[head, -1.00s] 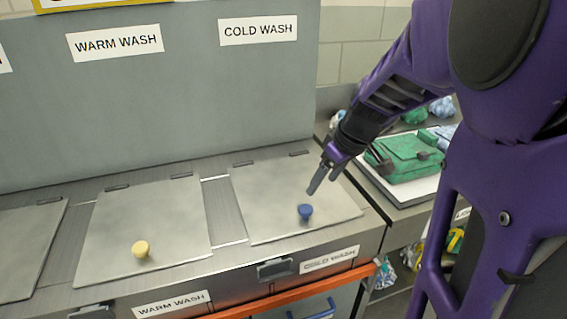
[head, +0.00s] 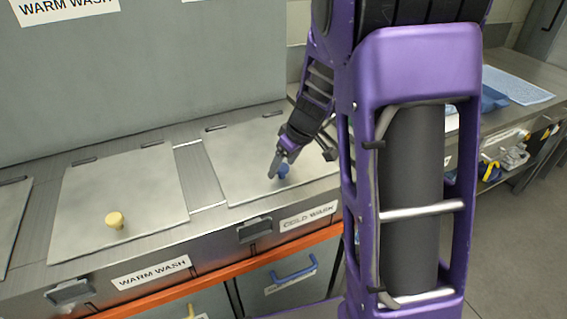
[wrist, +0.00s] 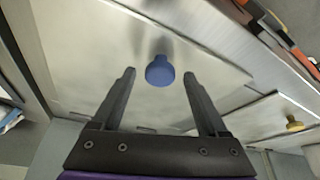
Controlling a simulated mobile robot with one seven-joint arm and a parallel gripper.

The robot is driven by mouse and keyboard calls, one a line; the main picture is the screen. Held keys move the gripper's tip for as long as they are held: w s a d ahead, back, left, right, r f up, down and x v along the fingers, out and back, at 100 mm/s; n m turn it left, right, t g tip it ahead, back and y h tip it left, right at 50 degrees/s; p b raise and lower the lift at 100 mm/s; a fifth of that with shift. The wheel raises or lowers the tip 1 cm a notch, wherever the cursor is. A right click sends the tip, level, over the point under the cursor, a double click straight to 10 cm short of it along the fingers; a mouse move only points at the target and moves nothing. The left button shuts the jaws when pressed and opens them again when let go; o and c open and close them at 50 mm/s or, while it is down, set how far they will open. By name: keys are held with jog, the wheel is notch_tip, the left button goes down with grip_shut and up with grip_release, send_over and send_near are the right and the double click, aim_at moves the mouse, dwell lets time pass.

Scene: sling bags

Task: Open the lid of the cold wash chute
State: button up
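The cold wash lid (head: 236,150) is a flat metal plate, lying closed on the counter at the centre of the head view. Its blue knob (head: 284,171) stands near the lid's front edge. In the wrist view the blue knob (wrist: 159,71) shows between and just beyond my two fingertips. My gripper (head: 275,168) is open, with one finger on each side of the knob; the wrist view shows the gripper (wrist: 158,73) with clear gaps to the knob. A "COLD WASH" label (head: 308,216) is on the counter front below the lid.
The warm wash lid (head: 100,195) with a yellow knob (head: 115,220) lies closed to the left. An orange rail (head: 215,272) runs below the counter front, above a bin with a blue handle (head: 294,270). A side counter with a blue cloth (head: 515,85) is at right.

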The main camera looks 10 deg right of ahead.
grip_shut()
dwell(1.3)
